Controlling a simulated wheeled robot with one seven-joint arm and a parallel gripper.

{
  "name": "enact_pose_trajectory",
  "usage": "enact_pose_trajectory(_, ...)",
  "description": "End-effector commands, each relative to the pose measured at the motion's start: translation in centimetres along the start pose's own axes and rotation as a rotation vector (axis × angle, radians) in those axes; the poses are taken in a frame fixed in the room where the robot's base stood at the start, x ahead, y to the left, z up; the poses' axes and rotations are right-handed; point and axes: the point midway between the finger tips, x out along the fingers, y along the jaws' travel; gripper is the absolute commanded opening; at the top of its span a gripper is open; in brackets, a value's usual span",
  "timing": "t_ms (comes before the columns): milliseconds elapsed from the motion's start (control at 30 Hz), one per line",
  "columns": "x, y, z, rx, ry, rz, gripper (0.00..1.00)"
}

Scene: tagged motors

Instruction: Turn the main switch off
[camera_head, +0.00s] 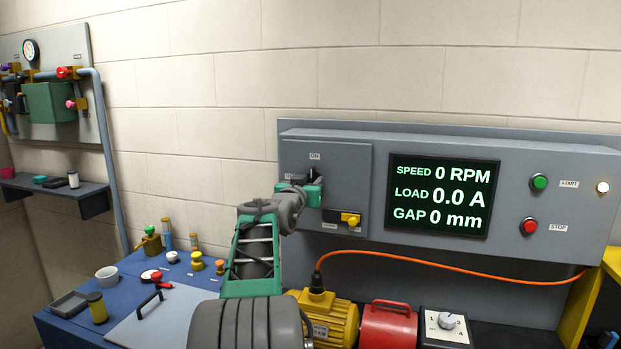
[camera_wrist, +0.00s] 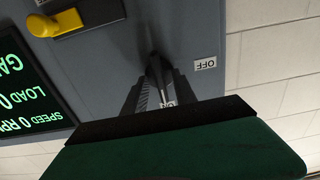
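The main switch (camera_head: 313,174) is a dark handle on the left grey panel (camera_head: 350,180), below an ON label (camera_head: 315,156). In the wrist view the dark handle (camera_wrist: 156,72) points towards the partly hidden ON label (camera_wrist: 168,104). The OFF label (camera_wrist: 205,64) stands to its side, and the handle does not point at it. My gripper (camera_wrist: 157,80) is at the switch, one dark finger on each side of the handle. Whether the fingers press on it cannot be told. In the head view my gripper (camera_head: 300,191) partly hides the switch.
A yellow knob (camera_head: 350,219) sticks out below the switch. The display (camera_head: 438,197) reads 0 RPM, 0.0 A, 0 mm. Green START (camera_head: 539,182) and red STOP (camera_head: 529,226) buttons lie to the right. A yellow motor (camera_head: 336,316) with an orange cable stands below.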

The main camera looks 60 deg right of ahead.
Motion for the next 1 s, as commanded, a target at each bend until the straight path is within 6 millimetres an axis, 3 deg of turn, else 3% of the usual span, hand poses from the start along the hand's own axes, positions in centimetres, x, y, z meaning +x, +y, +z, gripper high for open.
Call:
enact_pose_trajectory(233, 0.07, -0.03, 0.07, 0.000, 0.000, -0.001, 0.31)
enact_pose_trajectory(633, 0.05, -0.04, 0.09, 0.000, -0.001, -0.001, 0.00)
enact_pose_trajectory(1000, 0.04, -0.05, 0.09, 0.000, -0.001, -0.001, 0.00)
